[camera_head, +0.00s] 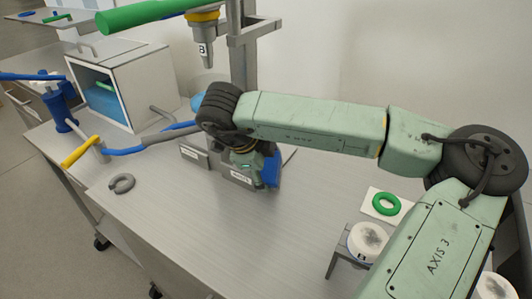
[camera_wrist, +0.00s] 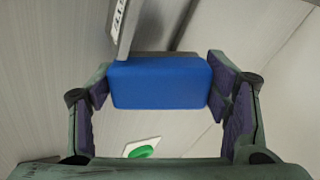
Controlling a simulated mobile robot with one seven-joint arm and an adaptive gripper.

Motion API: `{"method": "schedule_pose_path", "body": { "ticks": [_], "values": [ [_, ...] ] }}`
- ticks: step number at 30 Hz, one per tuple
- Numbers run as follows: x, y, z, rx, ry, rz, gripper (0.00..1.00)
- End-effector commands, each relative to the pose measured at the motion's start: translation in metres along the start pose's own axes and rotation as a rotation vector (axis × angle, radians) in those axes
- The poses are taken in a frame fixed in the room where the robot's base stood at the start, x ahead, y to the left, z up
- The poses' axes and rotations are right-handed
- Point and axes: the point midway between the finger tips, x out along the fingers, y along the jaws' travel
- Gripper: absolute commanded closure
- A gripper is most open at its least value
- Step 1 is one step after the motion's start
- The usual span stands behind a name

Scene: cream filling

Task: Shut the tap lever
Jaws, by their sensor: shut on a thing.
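My gripper (camera_wrist: 160,85) is shut on a blue block (camera_wrist: 160,84), with a finger at each of its sides. In the head view the block (camera_head: 271,169) shows beside my gripper, low by the grey upright stand. I cannot tell whether this block is part of the tap lever. Higher on the stand is a grey nozzle (camera_head: 204,50) marked B, with a yellow collar (camera_head: 203,16). A thick green bar (camera_head: 150,13) runs left from near the collar. My arm hides part of the stand.
A green ring (camera_head: 386,204) lies on a white square at the right, near a white round tub (camera_head: 368,240) on a small stand. A grey open ring (camera_head: 121,184) lies at the left. A white cabinet (camera_head: 130,85) stands behind. The front middle of the table (camera_head: 215,235) is clear.

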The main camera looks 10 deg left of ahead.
Motion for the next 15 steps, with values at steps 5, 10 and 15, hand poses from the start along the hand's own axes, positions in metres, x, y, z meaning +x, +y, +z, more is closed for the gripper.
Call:
{"method": "schedule_pose_path", "body": {
  "ticks": [5,10,15],
  "values": [
    [0.0008,0.0036,-0.0064,0.004,0.001,0.002,0.6],
    [0.002,0.0039,-0.0059,0.005,0.001,0.001,0.6],
    [0.0056,0.0054,-0.005,0.005,0.002,0.001,0.6]
  ]
}}
